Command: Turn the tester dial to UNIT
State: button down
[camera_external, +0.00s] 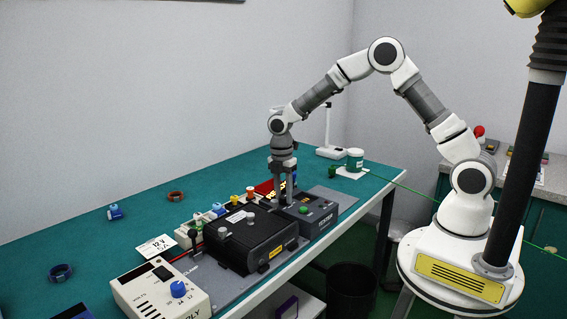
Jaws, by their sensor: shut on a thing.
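The tester (322,221) is a dark grey box on the grey plate near the bench's front edge, with a green button or knob (304,210) and a small display on its top. My gripper (284,202) points straight down over the tester's rear left part. Its fingers are shut on what appears to be the tester dial. The dial itself is hidden by the fingers, so its pointer and the UNIT mark cannot be read.
A black box unit (254,243) stands close left of the tester. A beige power supply (160,293) with a blue knob is at front left. Several coloured connectors stand behind. A white-green jar (355,159) and a lamp (329,150) are at the far end.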

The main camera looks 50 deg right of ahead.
jog(key=m, duration=0.6)
jog(key=shift+m+b, duration=0.3)
jog(key=m, duration=0.6)
jog(key=shift+y+b, duration=0.3)
jog(key=m, duration=0.6)
jog(key=shift+m+t, duration=0.3)
jog(key=m, duration=0.6)
jog(key=shift+s, duration=0.1)
jog(key=shift+m, duration=0.3)
jog(key=c, duration=0.5)
grip_release()
jog(key=shift+c, duration=0.2)
notch_tip(320, 180, up, 17)
jog(key=p, duration=0.1)
jog(key=shift+s+d+r, duration=0.2)
jog(key=shift+d, duration=0.2)
